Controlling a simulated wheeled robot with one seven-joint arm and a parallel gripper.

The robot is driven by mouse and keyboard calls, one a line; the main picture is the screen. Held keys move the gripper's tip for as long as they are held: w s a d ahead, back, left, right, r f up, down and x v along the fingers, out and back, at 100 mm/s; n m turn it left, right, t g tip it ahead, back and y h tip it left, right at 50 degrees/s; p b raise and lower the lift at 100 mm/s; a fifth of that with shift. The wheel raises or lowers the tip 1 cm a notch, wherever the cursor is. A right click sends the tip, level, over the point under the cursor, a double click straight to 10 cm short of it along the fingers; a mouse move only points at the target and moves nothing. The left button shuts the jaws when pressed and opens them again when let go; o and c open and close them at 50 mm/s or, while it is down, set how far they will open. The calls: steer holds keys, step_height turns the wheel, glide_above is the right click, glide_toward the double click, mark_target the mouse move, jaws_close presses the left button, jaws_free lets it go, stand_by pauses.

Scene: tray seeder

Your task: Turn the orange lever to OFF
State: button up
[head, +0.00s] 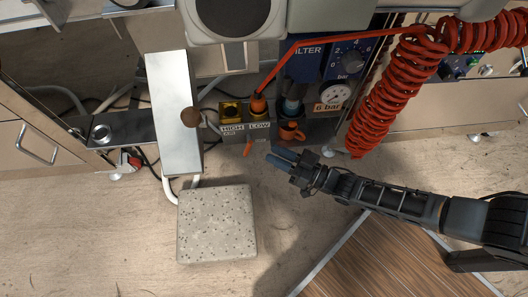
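A red coiled hose (385,95) hangs above my arm on the right. A pressure gauge (335,96) and blue regulator (350,58) are above the gripper. A grey speckled block (216,223) lies lower left. A wood-patterned board (385,262) lies below the arm.

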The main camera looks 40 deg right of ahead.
mark_target(248, 145)
steer(key=w+a+f+b, duration=0.2)
steer(key=w+f, duration=0.1)
steer(key=w, duration=0.4)
steer(key=shift+a+f+n+g+b, duration=0.3)
steer(key=shift+a, duration=0.05)
jaws_close()
